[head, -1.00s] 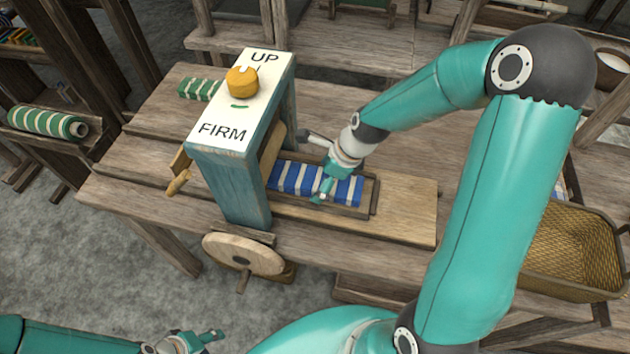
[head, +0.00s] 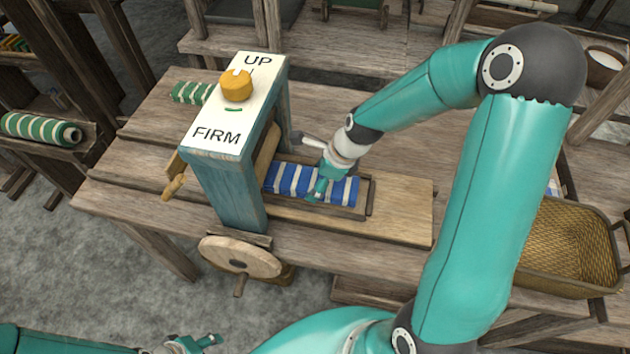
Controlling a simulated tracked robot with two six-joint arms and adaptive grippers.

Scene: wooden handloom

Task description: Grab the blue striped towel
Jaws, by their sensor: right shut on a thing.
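The blue striped towel (head: 289,180), blue with white bands, lies in a shallow wooden tray (head: 372,196) on the table, to the right of the blue wooden post frame. My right gripper (head: 316,192) reaches down onto the towel from above and is shut on it near its middle. The gripper and wrist hide part of the towel. My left gripper (head: 200,343) is low at the bottom edge, far from the towel, and only partly shows; whether its fingers are apart is unclear.
A blue frame (head: 230,195) with a white UP/FIRM panel (head: 215,135) and yellow knob (head: 237,86) stands left of the tray. A wooden wheel (head: 240,257) is below it. Green striped rolls (head: 40,128) lie left. A wicker basket (head: 570,245) is at right.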

